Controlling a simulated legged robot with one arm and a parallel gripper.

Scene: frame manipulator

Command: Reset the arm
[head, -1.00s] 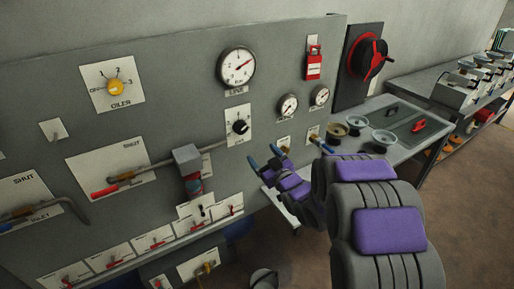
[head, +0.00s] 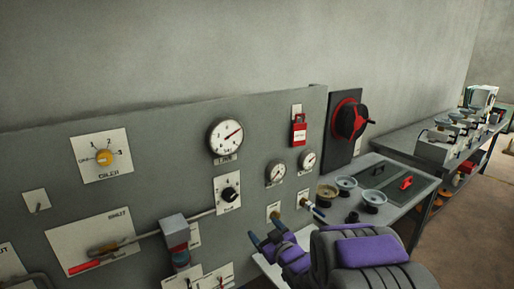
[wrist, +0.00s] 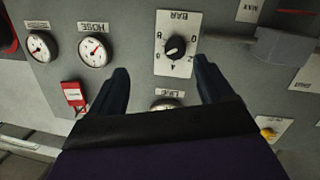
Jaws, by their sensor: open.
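My gripper (head: 266,234) is at the lower middle of the head view, in front of the grey panel (head: 160,137). In the wrist view its two dark fingers (wrist: 160,84) are spread apart with nothing between them. The black selector knob (head: 229,194) is on the panel above and left of the gripper. In the wrist view, this knob (wrist: 175,46) appears upside down beyond the fingers. My purple and dark grey arm runs to the lower right of the head view and hides part of the bench.
The panel carries several gauges, including a large one (head: 226,135), a yellow dial (head: 104,158), a red tag (head: 299,131) and a box-like fitting (head: 175,229). A red-and-black wheel (head: 351,120) stands right of it. A bench (head: 395,170) holds several bowls.

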